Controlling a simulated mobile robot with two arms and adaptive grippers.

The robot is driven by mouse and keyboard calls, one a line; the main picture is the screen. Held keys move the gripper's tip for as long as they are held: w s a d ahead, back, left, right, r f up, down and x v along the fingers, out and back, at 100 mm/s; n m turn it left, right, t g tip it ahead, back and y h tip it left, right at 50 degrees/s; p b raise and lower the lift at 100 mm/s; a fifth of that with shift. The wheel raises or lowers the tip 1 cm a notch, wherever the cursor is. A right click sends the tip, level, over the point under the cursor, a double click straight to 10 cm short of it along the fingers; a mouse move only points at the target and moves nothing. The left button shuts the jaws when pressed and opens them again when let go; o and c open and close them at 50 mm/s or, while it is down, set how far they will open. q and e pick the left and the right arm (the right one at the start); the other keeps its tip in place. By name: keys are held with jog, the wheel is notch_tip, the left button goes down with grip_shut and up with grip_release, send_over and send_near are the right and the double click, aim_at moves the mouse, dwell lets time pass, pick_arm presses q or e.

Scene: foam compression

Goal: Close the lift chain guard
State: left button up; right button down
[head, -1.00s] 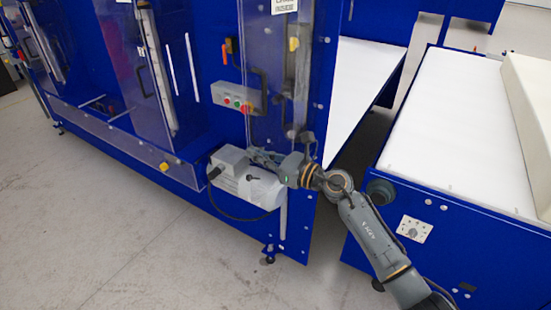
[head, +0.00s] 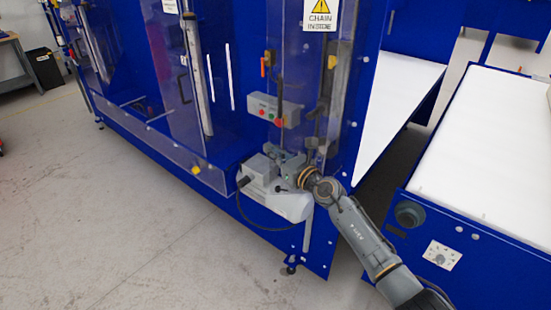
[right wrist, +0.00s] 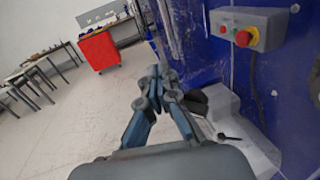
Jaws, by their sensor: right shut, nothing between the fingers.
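The lift chain guard (head: 298,70) is a clear panel on the blue machine front, with a yellow chain warning label (head: 320,12) at its top and a dark upright handle (head: 281,92) at its left. I cannot tell whether it stands slightly off the frame. My right gripper (head: 282,160) is low in front of the panel, just above the grey motor. In the right wrist view its fingers (right wrist: 157,78) are together and empty, apart from the control box. My left gripper is not in view.
The grey motor (head: 290,205) sticks out below my right gripper. A white-topped conveyor (head: 480,160) stands at right. Open floor (head: 120,220) lies at left. A red cart (right wrist: 98,50) is in the wrist view.

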jog(key=shift+w+r+m+t+h+p, duration=0.1)
jog(key=shift+w+m+t+h+p, duration=0.4)
jog(key=shift+w, duration=1.05)
jog(key=shift+w+m+t+h+p, duration=0.1)
jog(key=shift+w+m+t+h, duration=0.35)
jog(key=shift+w+h, duration=0.85)
jog(key=w+d+m+h+b, duration=0.2)
jog(key=w+h, duration=0.1)
jog(key=w, duration=0.3)
jog(key=shift+d+m+t, duration=0.3)
jog(key=shift+m+t, duration=0.05)
jog(key=shift+t, duration=0.1)
